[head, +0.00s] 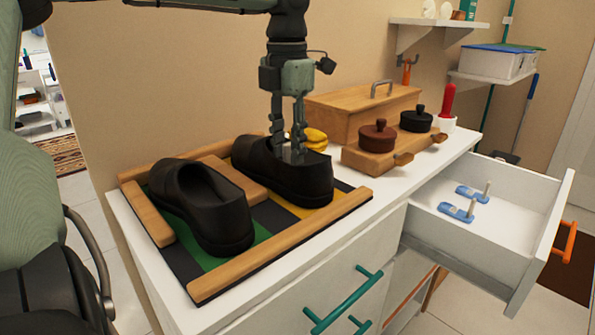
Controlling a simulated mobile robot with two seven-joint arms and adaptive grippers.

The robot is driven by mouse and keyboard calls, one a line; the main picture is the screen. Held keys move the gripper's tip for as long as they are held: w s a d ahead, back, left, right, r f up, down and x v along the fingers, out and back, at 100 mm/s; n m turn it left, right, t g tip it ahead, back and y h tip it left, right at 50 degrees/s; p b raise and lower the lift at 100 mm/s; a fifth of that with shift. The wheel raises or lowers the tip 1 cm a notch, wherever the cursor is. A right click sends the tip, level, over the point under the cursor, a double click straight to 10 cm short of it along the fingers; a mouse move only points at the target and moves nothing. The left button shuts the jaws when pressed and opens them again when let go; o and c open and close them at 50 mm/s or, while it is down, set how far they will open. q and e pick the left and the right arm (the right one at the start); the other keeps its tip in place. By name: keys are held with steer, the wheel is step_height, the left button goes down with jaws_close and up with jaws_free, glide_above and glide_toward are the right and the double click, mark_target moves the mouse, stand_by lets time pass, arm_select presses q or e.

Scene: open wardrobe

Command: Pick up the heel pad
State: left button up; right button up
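Two black shoes stand on a striped tray with wooden edges (265,258) on the white cabinet top, the left shoe (215,205) and the right shoe (300,180). My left gripper (289,153) points straight down at the opening of the right shoe. Its two fingers stand apart, with the tips at the shoe's opening. A small greyish patch shows between the tips; I cannot tell whether it is a heel pad or part of the fingers. No heel pad can be made out clearly. My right gripper is not in view.
Yellow rounded objects (315,136) lie behind the right shoe. A wooden box (350,112) and a wooden block with dark knobbed lids (368,158) stand to the right. An open white drawer (505,228) holds two blue pieces with pegs (458,210).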

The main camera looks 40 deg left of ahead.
arm_select(q)
steer(key=shift+f, duration=0.6)
steer(key=shift+c, duration=0.6)
jaws_close()
steer(key=shift+r, duration=0.15)
